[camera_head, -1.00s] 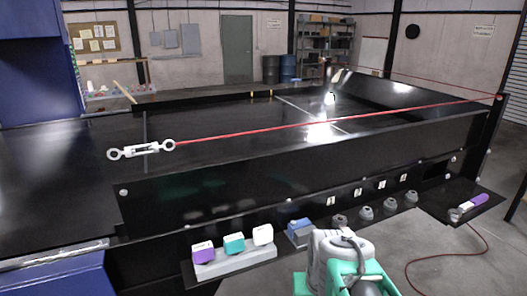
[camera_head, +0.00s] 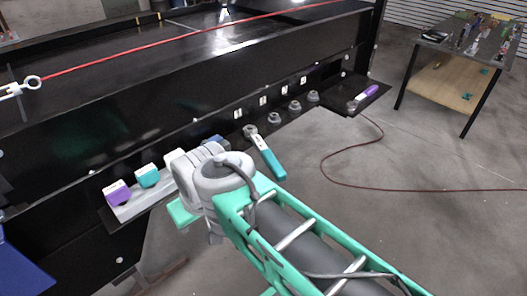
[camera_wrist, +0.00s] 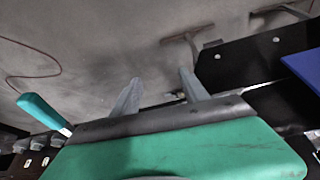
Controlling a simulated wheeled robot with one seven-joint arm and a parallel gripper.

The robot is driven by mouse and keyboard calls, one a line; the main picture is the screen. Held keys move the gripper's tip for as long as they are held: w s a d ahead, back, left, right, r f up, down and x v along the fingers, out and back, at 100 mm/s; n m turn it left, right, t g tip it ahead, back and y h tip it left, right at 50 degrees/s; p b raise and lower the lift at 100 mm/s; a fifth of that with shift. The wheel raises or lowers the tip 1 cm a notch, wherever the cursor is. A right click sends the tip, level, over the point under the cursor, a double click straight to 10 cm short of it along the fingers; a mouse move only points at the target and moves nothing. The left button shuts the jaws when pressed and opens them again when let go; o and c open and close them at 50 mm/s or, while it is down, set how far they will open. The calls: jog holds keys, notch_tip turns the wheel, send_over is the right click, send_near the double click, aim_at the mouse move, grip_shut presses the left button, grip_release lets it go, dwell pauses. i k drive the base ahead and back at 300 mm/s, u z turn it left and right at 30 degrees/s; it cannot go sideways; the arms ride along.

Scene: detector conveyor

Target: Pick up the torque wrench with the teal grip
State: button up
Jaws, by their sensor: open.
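The torque wrench with the teal grip (camera_head: 266,154) lies on the narrow ledge along the conveyor's near side, its grey head toward the conveyor wall and its grip jutting out over the floor. In the wrist view its teal grip (camera_wrist: 42,110) is at the left edge, with the head end partly hidden by my gripper's teal body. My gripper (camera_wrist: 160,77) is open and empty, its two grey fingers apart, with the wrench outside them. In the head view my arm hides the fingers, and the wrench is just right of my wrist. Another wrench with a purple grip (camera_head: 367,95) lies on the right shelf.
A purple block (camera_head: 117,194) and a teal block (camera_head: 147,176) sit on a grey bar left of my wrist. Several grey knobs stand along the ledge. A red cable (camera_head: 345,183) lies on the open floor. A workbench (camera_head: 455,62) stands at the right.

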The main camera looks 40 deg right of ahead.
aim_at(278, 172)
jog(key=z, duration=2)
jog(key=k, duration=0.95)
jog(key=u, duration=1.45)
jog(key=i, duration=0.5)
jog(key=u, duration=0.05)
